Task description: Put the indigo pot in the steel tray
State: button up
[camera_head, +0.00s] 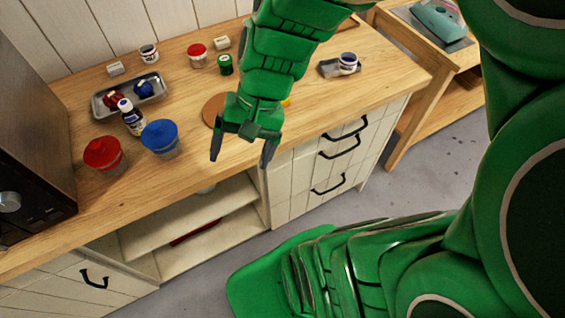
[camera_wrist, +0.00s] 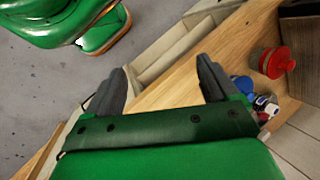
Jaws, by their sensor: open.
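The steel tray (camera_head: 97,107) lies at the left back of the wooden counter, holding a red-and-blue piece (camera_head: 115,98) and a dark blue piece (camera_head: 143,88). A small white pot with a dark blue band (camera_head: 349,64) stands on a grey slab at the counter's right. Another small white pot with a dark band (camera_head: 148,52) stands behind the tray. I cannot tell for sure which thing is the indigo pot. My gripper (camera_head: 240,158) is open and empty above the counter's front edge, right of the tray. In the wrist view the gripper (camera_wrist: 163,80) has nothing between its fingers.
A blue-lidded jar (camera_head: 160,140), a red-lidded jar (camera_head: 105,156) and a bottle (camera_head: 131,119) stand before the tray. A red-topped jar (camera_head: 197,58) and a green pot (camera_head: 225,65) stand behind. A round brown disc (camera_head: 210,110) lies beside my gripper. A dark appliance (camera_head: 30,140) bounds the left.

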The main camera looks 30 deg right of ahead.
jog(key=s+d+r+n+g+h, duration=0.1)
jog(key=s+d+r+n+h, duration=0.1)
jog(key=s+d+n+h, duration=0.2)
jog(key=s+n, duration=0.1)
jog(key=s, duration=0.2)
jog(key=shift+s+d+h, duration=0.25)
jog(key=shift+d+h, duration=0.05)
jog(key=shift+h, duration=0.1)
jog(key=shift+f, duration=0.1)
